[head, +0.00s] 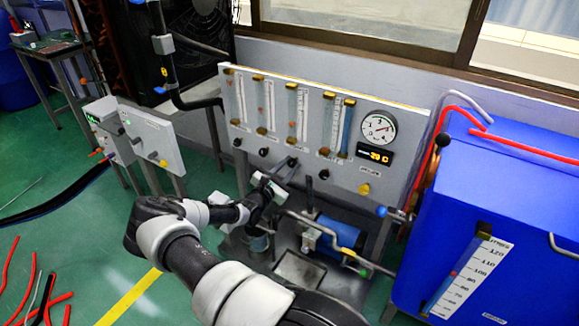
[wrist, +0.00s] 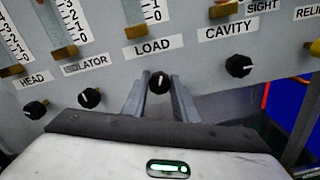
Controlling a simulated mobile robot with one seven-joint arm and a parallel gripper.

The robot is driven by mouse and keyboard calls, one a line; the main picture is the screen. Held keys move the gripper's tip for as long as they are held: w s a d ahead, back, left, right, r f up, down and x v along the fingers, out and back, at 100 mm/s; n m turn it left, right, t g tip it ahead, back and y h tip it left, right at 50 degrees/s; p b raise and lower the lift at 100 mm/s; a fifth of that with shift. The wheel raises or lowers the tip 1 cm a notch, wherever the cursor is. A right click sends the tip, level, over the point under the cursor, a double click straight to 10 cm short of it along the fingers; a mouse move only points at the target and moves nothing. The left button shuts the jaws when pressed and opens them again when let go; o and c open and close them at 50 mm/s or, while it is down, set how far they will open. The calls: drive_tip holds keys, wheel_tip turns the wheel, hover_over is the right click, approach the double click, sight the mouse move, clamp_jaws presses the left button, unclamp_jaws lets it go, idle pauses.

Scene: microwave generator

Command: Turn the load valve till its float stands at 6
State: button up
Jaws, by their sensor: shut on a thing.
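The load valve (wrist: 159,82) is a small black knob with a white pointer mark, under the LOAD label (wrist: 152,46) in the wrist view. The mark points up, slightly right. My gripper (wrist: 160,92) is shut on this knob, one finger on each side. In the head view my gripper (head: 281,172) reaches the panel below the tubes, and the knob is hard to make out there. The load flow tube (head: 298,112) stands above it with a small reddish float, too small to read against the scale. The wrist view shows only the tube's bottom, near 0 and 1.
The isolator knob (wrist: 89,98) and head knob (wrist: 36,109) sit left of the load valve, the cavity knob (wrist: 238,66) right. A round gauge (head: 378,127) is on the panel. A blue motor (head: 341,233) and pipes lie below. A blue tank (head: 500,190) stands right.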

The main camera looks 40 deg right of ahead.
drive_tip(key=shift+n, duration=0.3)
drive_tip(key=n, duration=0.2)
drive_tip(key=shift+n+p, duration=0.3)
drive_tip(key=shift+p, duration=0.05)
drive_tip(key=shift+w+n, duration=0.1)
drive_tip(key=shift+n, duration=1.8)
drive_tip(key=o, duration=1.1)
drive_tip(key=shift+a, duration=0.1)
drive_tip(key=p+v, duration=0.3)
drive_tip(key=v, duration=1.4)
drive_tip(key=shift+a+r+p, duration=0.1)
drive_tip(key=shift+a+p, duration=0.1)
drive_tip(key=shift+p, duration=0.1)
